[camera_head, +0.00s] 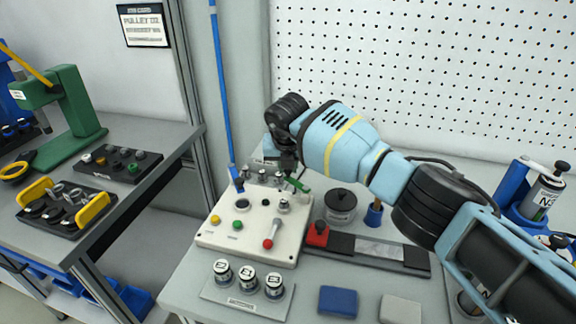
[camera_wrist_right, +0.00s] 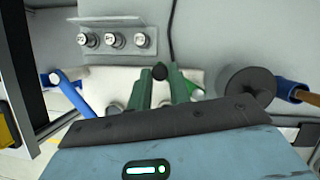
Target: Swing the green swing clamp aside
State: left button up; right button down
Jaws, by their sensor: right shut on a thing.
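The green swing clamp (camera_head: 299,185) shows as a short green bar at the back right of the cream fixture box (camera_head: 215,235) in the head view. My right gripper (camera_head: 286,168) reaches down over it from the right and is shut on it, hiding part of the bar. In the right wrist view two green pieces stand on either side of a black knob (camera_wrist_right: 159,72), right in front of the gripper (camera_wrist_right: 159,88). I cannot tell there which green belongs to the clamp. My left gripper is not in view.
A tall blue rod (camera_head: 224,95) rises at the box's back left. A dark round lidded pot (camera_head: 341,202) and a red block (camera_head: 317,234) stand close on the right. Several labelled cylinders (camera_head: 247,281) stand in front. A perforated wall (camera_head: 440,70) closes the back.

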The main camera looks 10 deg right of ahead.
jog(key=shift+d, duration=0.1)
jog(key=c, duration=1.3)
grip_release()
jog(key=shift+f, duration=0.1)
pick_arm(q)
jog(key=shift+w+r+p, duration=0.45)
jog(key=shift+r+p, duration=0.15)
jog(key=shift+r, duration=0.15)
pick_arm(e)
jog(key=v, duration=0.7)
jog(key=shift+r, duration=0.4)
jog(key=shift+s, duration=0.1)
